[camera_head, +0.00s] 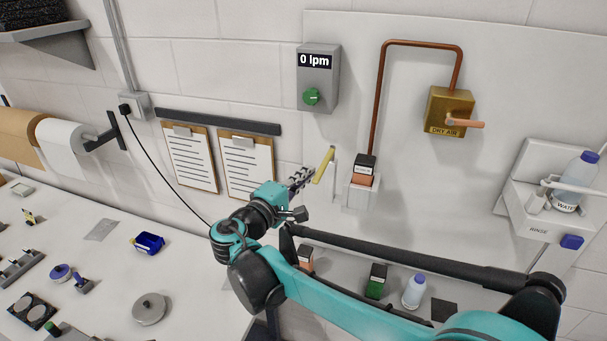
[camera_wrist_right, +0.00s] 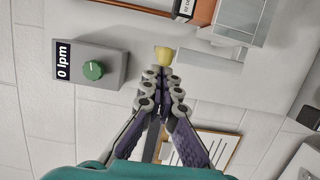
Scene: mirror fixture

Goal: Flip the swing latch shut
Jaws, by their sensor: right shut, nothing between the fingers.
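A yellow bar (camera_head: 324,164), which looks like the swing latch's lever, stands tilted beside a slim pale post (camera_head: 333,176) on the wall panel. In the right wrist view the yellow piece (camera_wrist_right: 163,56) shows end-on, just past the fingertips. My right gripper (camera_head: 307,173) is shut and empty, its fingertips close to the left side of the yellow bar; whether they touch it I cannot tell. In the right wrist view the fingers (camera_wrist_right: 162,74) meet at their tips. My left gripper is not in view.
A grey flow box (camera_head: 319,78) reading 0 lpm hangs above. A holder with an orange block (camera_head: 362,177) sits right of the bar, below a copper pipe (camera_head: 376,110) and brass valve (camera_head: 449,112). Clipboards (camera_head: 245,166) hang left. Bottles and small items stand on the bench.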

